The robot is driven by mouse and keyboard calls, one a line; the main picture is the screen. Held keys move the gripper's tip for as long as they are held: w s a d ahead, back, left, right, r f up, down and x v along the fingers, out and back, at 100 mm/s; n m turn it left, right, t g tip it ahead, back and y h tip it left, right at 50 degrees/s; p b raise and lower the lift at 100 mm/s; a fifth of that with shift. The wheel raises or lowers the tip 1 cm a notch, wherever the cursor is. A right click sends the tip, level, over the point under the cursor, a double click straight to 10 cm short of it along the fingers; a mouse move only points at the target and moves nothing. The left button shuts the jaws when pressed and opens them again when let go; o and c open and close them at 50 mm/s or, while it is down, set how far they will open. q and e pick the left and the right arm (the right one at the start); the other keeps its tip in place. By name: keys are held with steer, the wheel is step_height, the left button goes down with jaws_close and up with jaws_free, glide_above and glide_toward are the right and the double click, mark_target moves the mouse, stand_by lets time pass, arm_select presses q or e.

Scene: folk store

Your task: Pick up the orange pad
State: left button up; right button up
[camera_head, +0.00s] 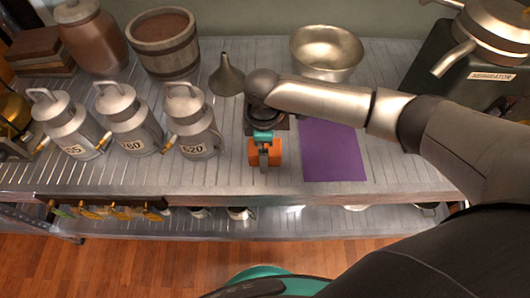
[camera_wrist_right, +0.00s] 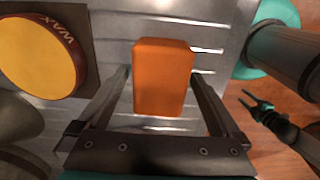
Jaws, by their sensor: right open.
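The orange pad (camera_head: 252,152) is a small block on the grey slatted shelf, near its front edge. In the right wrist view the pad (camera_wrist_right: 163,77) lies between the two fingers of my right gripper (camera_wrist_right: 165,90). The right gripper (camera_head: 264,155) is open and points down over the pad, with gaps seen on both sides of it. In the head view a finger covers the pad's middle. My left gripper (camera_wrist_right: 258,105) shows small in the right wrist view, over the floor away from the shelf, with its prongs apart.
A yellow-lidded wax tin (camera_wrist_right: 40,50) on a dark base is beside the pad. A purple sheet (camera_head: 332,152) lies to the right. Metal cans (camera_head: 193,122) stand left, a funnel (camera_head: 227,76) and metal bowl (camera_head: 325,52) behind. The shelf's front edge (camera_head: 230,198) is close.

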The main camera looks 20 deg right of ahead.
steer(key=shift+c, duration=1.3)
steer(key=c, duration=0.6)
arm_select(q)
steer(key=shift+s+d, duration=0.2)
steer(key=shift+d, duration=0.1)
arm_select(e)
steer(key=shift+r, duration=0.1)
steer(key=c, duration=0.4)
arm_select(q)
steer(key=shift+r, duration=0.1)
arm_select(e)
steer(key=shift+r, duration=0.1)
steer(key=shift+r, duration=0.35)
arm_select(q)
step_height(320, 180, up, 6)
steer(key=s+d+p, duration=0.1)
steer(key=s+p, duration=0.1)
steer(key=p, duration=0.4)
steer(key=shift+d+g, duration=0.3)
arm_select(e)
step_height(320, 180, up, 19)
steer(key=shift+r, duration=0.1)
